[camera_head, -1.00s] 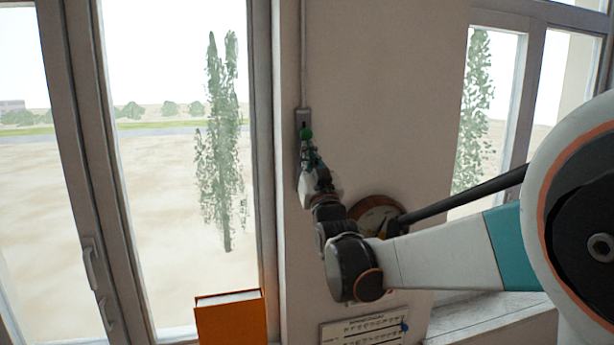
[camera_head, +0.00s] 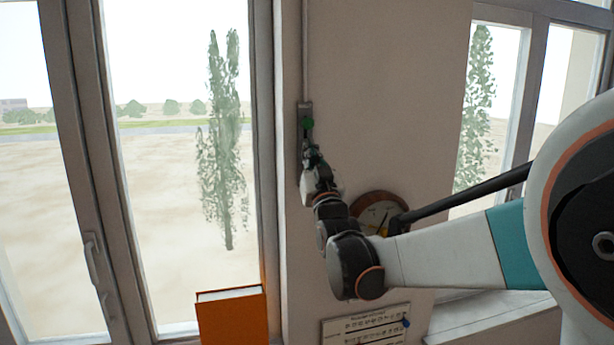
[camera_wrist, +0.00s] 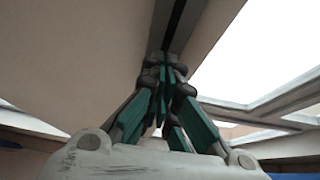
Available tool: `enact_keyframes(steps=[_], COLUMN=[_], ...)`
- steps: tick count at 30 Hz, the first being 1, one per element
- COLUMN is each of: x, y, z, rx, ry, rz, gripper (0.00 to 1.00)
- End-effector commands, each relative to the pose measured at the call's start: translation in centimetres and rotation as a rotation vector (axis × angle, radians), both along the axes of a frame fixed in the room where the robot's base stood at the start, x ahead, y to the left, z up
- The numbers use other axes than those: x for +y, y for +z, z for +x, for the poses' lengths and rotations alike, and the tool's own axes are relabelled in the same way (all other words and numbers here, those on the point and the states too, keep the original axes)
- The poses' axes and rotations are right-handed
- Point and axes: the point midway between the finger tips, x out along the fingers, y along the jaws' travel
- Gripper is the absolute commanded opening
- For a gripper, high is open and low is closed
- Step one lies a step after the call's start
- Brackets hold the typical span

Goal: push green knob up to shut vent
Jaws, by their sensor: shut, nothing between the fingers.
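The green knob (camera_head: 308,123) sits on a narrow grey slotted plate (camera_head: 304,106) on the wall pier, in the plate's upper part. My gripper (camera_head: 309,142) is shut and empty, pointing up, with its tips just below the knob. Whether the tips touch the knob cannot be told. In the wrist view my gripper (camera_wrist: 166,60) has its fingertips together at the dark strip of the plate (camera_wrist: 180,28). The knob does not show there, hidden behind the fingertips or out of frame. No vent opening is clearly seen.
A round wooden clock (camera_head: 372,208) hangs right of my wrist, partly behind my arm. A notice (camera_head: 365,325) is on the wall below. An orange book (camera_head: 232,318) stands at lower left. Windows flank the pier. The wall above the plate holds only a thin rod (camera_head: 304,50).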

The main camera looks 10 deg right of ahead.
Motion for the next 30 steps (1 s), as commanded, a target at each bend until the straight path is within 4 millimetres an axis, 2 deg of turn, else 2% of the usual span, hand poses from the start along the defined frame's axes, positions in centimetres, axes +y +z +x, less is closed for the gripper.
enact_keyframes(steps=[11,30], x=[0.0,0.0], y=[0.0,0.1], z=[-0.4,-5.1], rx=[0.0,0.0], ry=[0.0,0.0], rz=[0.0,0.0], gripper=[0.0,0.0])
